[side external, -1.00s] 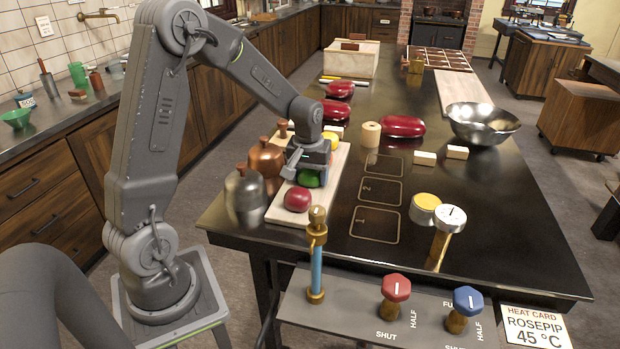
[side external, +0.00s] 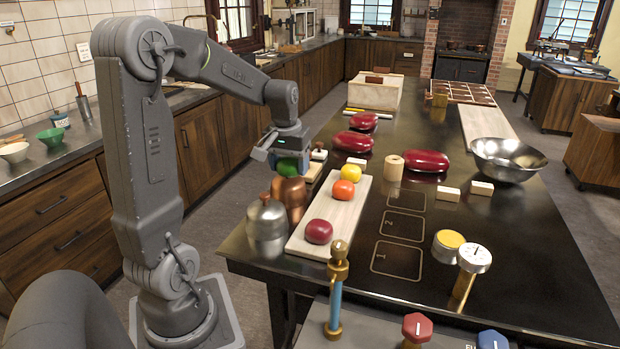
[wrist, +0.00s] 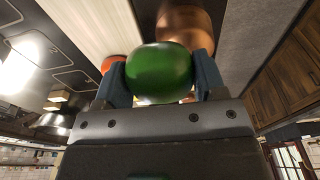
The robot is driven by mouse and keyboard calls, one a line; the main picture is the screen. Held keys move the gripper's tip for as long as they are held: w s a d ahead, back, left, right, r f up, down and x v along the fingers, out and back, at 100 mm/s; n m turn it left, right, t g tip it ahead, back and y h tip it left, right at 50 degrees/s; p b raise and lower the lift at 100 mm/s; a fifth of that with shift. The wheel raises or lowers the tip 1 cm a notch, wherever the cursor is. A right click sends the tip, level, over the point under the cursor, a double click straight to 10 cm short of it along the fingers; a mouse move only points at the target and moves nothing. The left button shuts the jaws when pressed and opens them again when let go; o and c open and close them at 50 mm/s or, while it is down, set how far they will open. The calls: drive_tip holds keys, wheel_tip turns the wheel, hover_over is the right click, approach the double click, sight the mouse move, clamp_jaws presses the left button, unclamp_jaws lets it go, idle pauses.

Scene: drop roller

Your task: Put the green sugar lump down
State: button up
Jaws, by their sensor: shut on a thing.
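The green sugar lump (wrist: 160,73) is a glossy rounded ball. My gripper (side external: 288,165) is shut on it; in the wrist view the lump sits between the two blue fingers. In the side view the green lump (side external: 287,167) is partly covered by the fingers. It is held in the air near the copper vessel (side external: 290,195), left of the pale board (side external: 310,235). On the board sit a dark red lump (side external: 319,231), an orange-red lump (side external: 343,190) and a yellow lump (side external: 350,173).
A steel domed vessel (side external: 266,222) stands left of the board. Numbered outlined squares (side external: 397,259) lie on the dark table, right of the board.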

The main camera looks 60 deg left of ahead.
drive_tip(key=shift+s+a+r, duration=0.3)
drive_tip(key=shift+s+r, duration=0.05)
drive_tip(key=w+d+m, duration=0.4)
drive_tip(key=w+d, duration=0.2)
drive_tip(key=d, duration=0.1)
drive_tip(key=m+h, duration=0.1)
drive_tip(key=m, duration=0.3)
hover_over(400, 260)
drive_tip(key=f, duration=0.8)
drive_tip(key=shift+s+a, duration=0.2)
drive_tip(key=shift+a, duration=0.1)
drive_tip(key=shift+w+d+f, duration=0.1)
drive_tip(key=shift+d+f, duration=0.2)
drive_tip(key=shift+f, duration=1.95)
drive_tip(key=shift+f, duration=0.15)
drive_tip(key=o, duration=1)
